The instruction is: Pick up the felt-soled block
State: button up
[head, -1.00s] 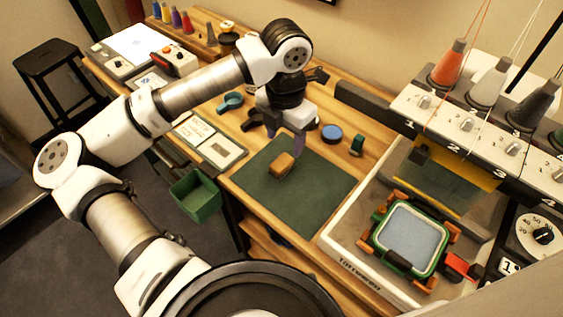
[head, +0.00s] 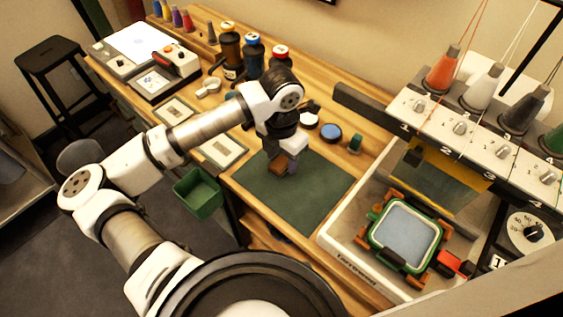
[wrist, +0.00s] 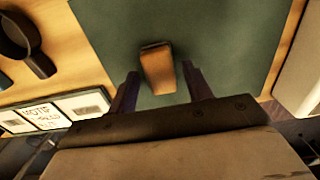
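The felt-soled block is a small brown block (wrist: 157,70) on the dark green mat (head: 297,209). In the wrist view it lies ahead of and between my two spread fingers, with clear mat on both sides of it. In the head view the block (head: 278,161) is partly hidden by my gripper (head: 290,166), which hangs over the mat's back part. My gripper is open and empty, with a finger at either side in the wrist view (wrist: 161,88). Its exact height over the mat is hard to tell.
An embroidery machine with a green hoop (head: 406,237) stands to the right. A blue round tin (head: 331,131) and a green spool (head: 355,144) sit behind the mat. A green bin (head: 198,193) hangs left. The mat's front is clear.

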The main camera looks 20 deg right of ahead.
aim_at(282, 161)
jog(key=c, duration=0.9)
jog(key=shift+o, duration=0.2)
jog(key=shift+r, duration=0.1)
notch_tip(282, 161, up, 20)
jog(key=b, duration=0.3)
jog(key=o, duration=0.4)
jog(key=c, duration=0.3)
